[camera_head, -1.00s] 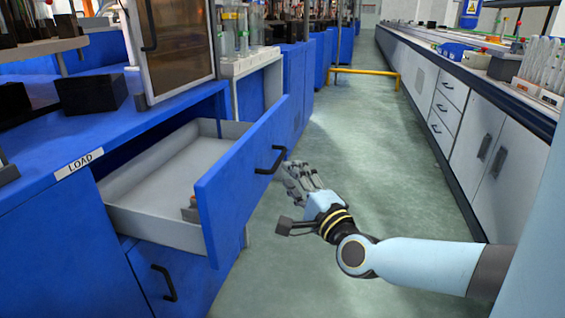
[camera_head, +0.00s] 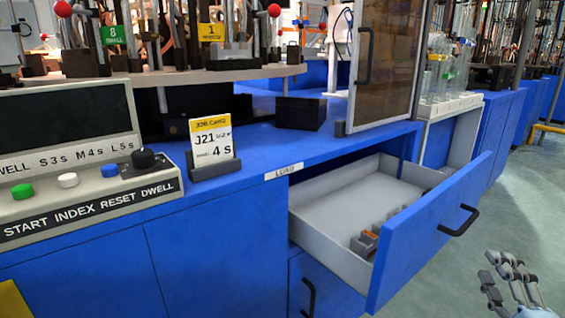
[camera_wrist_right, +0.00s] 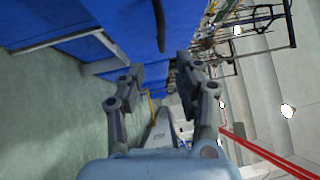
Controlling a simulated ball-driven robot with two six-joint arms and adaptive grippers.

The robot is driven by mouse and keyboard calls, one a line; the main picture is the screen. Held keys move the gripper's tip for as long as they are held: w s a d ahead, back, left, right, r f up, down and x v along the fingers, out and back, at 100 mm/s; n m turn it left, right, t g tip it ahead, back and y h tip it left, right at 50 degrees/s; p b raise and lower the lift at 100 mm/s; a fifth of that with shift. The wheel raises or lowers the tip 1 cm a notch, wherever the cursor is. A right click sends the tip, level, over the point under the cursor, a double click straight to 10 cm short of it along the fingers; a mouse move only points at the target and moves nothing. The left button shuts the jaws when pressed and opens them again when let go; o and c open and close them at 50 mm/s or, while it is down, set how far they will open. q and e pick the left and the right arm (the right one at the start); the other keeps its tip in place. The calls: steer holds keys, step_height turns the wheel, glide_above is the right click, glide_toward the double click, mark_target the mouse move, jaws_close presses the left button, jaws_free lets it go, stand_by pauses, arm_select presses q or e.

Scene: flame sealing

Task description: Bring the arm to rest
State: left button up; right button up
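My right gripper (camera_head: 512,280) is at the lower right of the head view, over the floor and to the right of the open drawer. In the right wrist view its two fingers (camera_wrist_right: 160,82) stand apart with nothing between them. The right arm behind the gripper is mostly out of the head view. My left gripper does not show in either view.
The blue bench (camera_head: 250,150) carries a control panel (camera_head: 75,180), a job card (camera_head: 212,138) and a black box (camera_head: 301,112). The aisle floor (camera_head: 530,215) is clear.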

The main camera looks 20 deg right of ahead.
steer(key=s+a+f+n+g+y+p, duration=0.2)
steer(key=s+a+f+n+g+p, duration=0.15)
steer(key=f, duration=0.45)
steer(key=s+a+f+n+g+y+p, duration=0.25)
steer(key=s+f+n, duration=0.2)
steer(key=f, duration=0.35)
steer(key=s+a+f+n+g+y+p, duration=0.1)
steer(key=s+a+f+n+g+p, duration=0.15)
steer(key=s+f+n, duration=0.4)
steer(key=s+a+f+n+g, duration=0.1)
steer(key=s+f+n+g, duration=0.2)
steer(key=s, duration=0.4)
steer(key=s+a+f+n+g, duration=0.2)
steer(key=s+f+n+g, duration=0.1)
steer(key=s+f, duration=0.2)
steer(key=s+a+f+n+g+y, duration=0.1)
steer(key=s+a+f+n+g, duration=0.1)
steer(key=s, duration=0.8)
steer(key=shift+f+n+g+p, duration=0.45)
steer(key=shift+f+n, duration=0.5)
steer(key=shift+n, duration=0.1)
